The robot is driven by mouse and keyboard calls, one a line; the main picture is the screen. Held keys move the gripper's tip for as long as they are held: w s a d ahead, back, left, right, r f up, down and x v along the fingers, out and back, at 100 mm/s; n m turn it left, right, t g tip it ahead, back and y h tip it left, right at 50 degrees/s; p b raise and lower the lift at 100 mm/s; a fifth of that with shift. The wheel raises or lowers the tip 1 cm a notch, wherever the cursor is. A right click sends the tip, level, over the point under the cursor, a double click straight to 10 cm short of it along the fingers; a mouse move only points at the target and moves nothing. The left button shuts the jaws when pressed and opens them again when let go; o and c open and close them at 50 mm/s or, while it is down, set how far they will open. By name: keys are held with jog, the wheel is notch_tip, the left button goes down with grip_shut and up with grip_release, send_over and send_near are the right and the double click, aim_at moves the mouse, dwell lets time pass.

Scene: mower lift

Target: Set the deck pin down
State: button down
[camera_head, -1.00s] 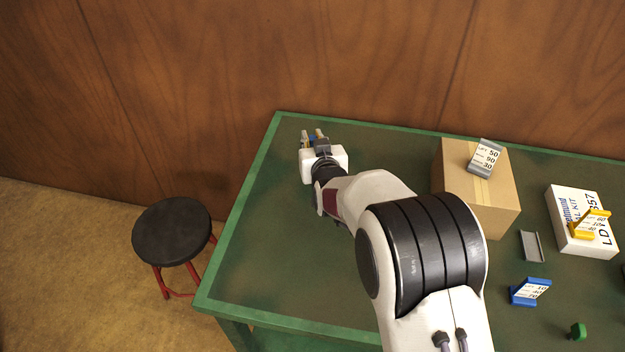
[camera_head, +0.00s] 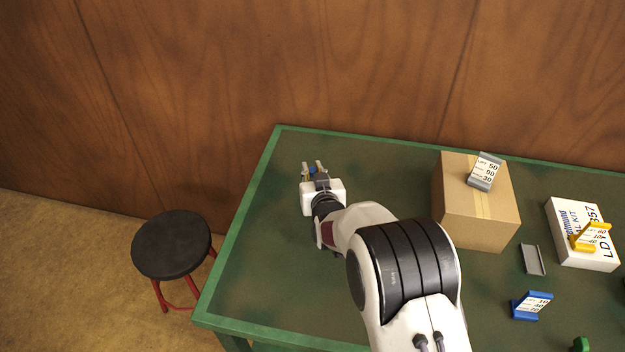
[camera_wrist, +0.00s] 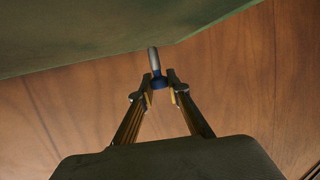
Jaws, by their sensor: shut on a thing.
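The deck pin (camera_wrist: 153,61) shows in the wrist view as a grey shaft with a blue collar. My gripper (camera_wrist: 157,84) is shut on the pin at its blue part, and the grey shaft sticks out beyond the fingertips. In the head view, my gripper (camera_head: 314,169) is over the far left part of the green table (camera_head: 262,235), with a bit of the pin's blue (camera_head: 312,170) between the fingers. I cannot tell whether the pin touches the table top.
A cardboard box (camera_head: 450,205) with a grey label holder (camera_head: 484,172) on it stands right of my arm. A white kit box (camera_head: 590,258), a yellow holder (camera_head: 590,237), a grey channel (camera_head: 533,260) and a blue holder (camera_head: 530,306) lie further right. A black stool (camera_head: 172,244) stands left. The table's left part is clear.

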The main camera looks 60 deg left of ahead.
aim_at(312, 179)
jog(key=shift+f, duration=1.85)
jog(key=shift+f, duration=0.15)
jog(key=c, duration=1.9)
grip_release()
jog(key=shift+d, duration=0.1)
jog(key=shift+s+d+r, duration=0.1)
jog(key=shift+r, duration=0.1)
jog(key=shift+v, duration=5.75)
